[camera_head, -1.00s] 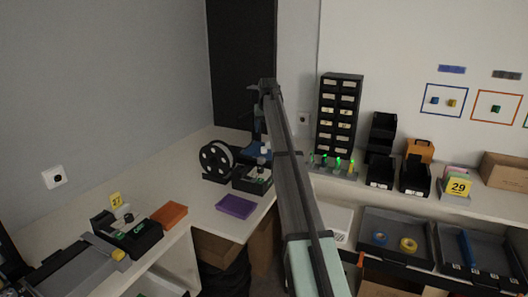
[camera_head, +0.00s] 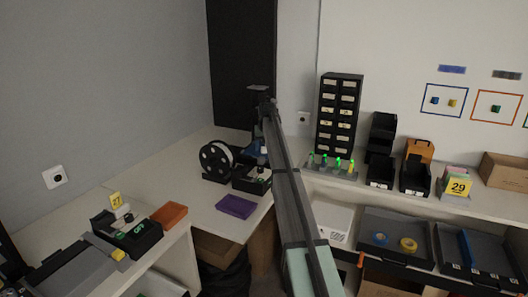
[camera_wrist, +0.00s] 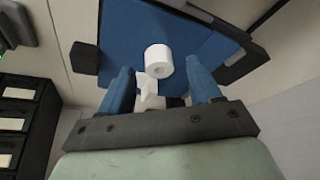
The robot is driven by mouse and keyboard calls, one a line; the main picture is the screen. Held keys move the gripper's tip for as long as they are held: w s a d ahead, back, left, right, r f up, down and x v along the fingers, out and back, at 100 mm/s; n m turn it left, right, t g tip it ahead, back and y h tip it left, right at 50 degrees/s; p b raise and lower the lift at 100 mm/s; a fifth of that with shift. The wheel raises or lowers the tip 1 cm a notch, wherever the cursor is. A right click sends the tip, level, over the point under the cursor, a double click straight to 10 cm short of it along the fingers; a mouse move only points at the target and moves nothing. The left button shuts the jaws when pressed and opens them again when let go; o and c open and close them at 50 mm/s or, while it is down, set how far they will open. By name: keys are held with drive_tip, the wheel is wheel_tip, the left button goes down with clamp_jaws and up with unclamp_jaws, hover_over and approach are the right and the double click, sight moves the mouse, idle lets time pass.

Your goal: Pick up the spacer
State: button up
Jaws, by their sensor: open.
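The spacer (camera_wrist: 159,60), a short white cylinder with a round hole in its end, is on a blue plate (camera_wrist: 125,25) in the wrist view. My gripper (camera_wrist: 158,73) has two blue fingers, one on each side in the picture, spread apart with nothing gripped. The spacer appears just past the gap between the fingertips, and I cannot tell the distance in depth. Another white, angular piece (camera_wrist: 149,93) shows nearer the palm, in line with the gap. In the head view, my arm largely hides the spot where it reaches down.
The plate has a dark frame. A black spool (camera_head: 216,158) stands left of my arm, with a purple box (camera_head: 236,206) in front of it. A black drawer tower (camera_head: 339,113) and a row of green-tipped pegs (camera_head: 330,165) stand to the right.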

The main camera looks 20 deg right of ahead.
drive_tip(key=shift+w+f, duration=0.15)
drive_tip(key=shift+f, duration=0.25)
drive_tip(key=shift+c, duration=0.2)
drive_tip(key=c, duration=1.1)
